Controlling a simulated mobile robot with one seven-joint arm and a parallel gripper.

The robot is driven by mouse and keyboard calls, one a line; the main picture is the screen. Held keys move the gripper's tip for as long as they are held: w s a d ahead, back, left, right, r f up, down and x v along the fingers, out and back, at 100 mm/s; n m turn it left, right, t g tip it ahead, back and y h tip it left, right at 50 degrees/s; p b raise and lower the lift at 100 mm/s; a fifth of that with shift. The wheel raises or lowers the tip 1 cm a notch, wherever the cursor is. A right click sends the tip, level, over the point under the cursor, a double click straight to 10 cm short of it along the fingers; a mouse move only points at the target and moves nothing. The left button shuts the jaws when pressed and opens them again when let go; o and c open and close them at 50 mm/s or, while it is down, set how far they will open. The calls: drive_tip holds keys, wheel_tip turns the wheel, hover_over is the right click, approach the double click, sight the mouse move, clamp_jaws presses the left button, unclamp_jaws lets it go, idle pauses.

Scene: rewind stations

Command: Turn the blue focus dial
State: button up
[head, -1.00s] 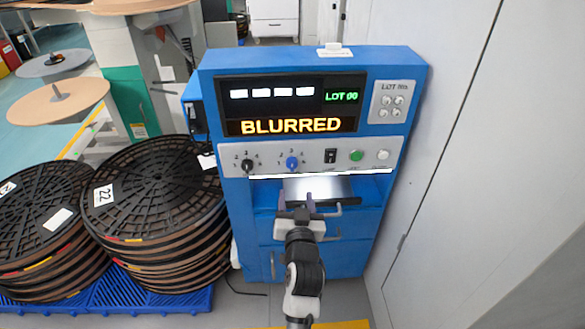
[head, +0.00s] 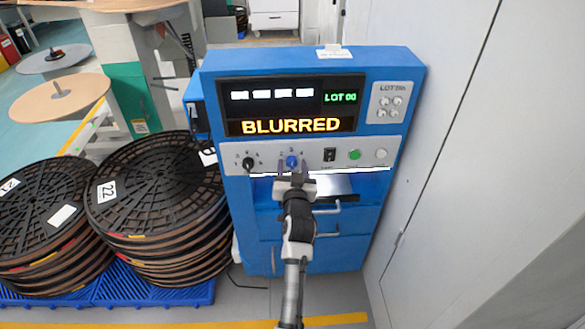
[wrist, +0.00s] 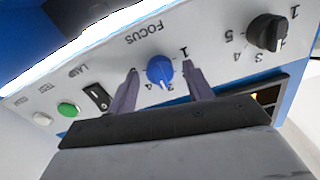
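The blue focus dial (head: 292,161) is on the grey control panel (head: 222,161) of the blue machine, right of a black dial (head: 248,163). In the wrist view the blue dial (wrist: 160,70) shows between the two fingers of my gripper (wrist: 160,80), with a gap on both sides. My gripper (head: 292,168) is open, its fingertips up at the panel around the dial. I cannot tell how far the tips are from the panel face. The screen (head: 291,126) above reads BLURRED in yellow.
Right of the dial are a black lamp switch (head: 329,155), a green button (head: 354,154) and a white button (head: 381,153). A lit tray recess (head: 335,185) lies below. Stacked black reels (head: 150,185) stand left; a grey wall (head: 450,170) is right.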

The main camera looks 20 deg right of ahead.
drive_tip(key=c, duration=0.9)
drive_tip(key=shift+m, duration=0.3)
drive_tip(key=m+p, duration=0.1)
drive_tip(key=m, duration=0.2)
drive_tip(key=shift+r+m+p, duration=0.1)
drive_tip(key=shift+m+p, duration=0.2)
drive_tip(key=shift+p, duration=0.05)
drive_tip(key=m+p, duration=0.2)
drive_tip(key=m, duration=0.3)
drive_tip(key=shift+m, duration=0.3)
drive_tip(key=o, duration=1)
